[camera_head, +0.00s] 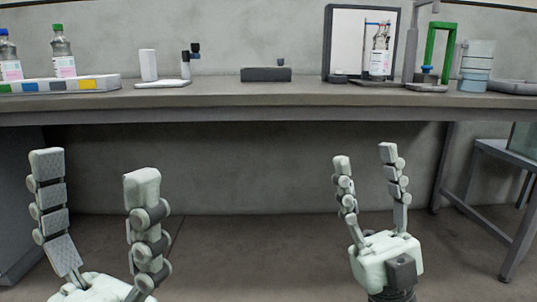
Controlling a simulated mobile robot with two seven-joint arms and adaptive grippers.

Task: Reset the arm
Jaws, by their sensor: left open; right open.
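My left gripper (95,185) is at the lower left, pointing up, with its two fingers wide apart and nothing between them. My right gripper (366,158) is right of the middle, also pointing up, open and empty. Both grippers appear in front of the bench (230,98), with their fingertips below its top edge in the picture. Neither gripper touches anything that I can see. Most of both arms is out of view below the frame.
On the bench stand bottles (62,58) at the left, a white block (148,65), a dark low box (266,75), a framed panel (342,38) and a green stand (447,45). A grey side table (500,150) is at the right. The floor under the bench looks clear.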

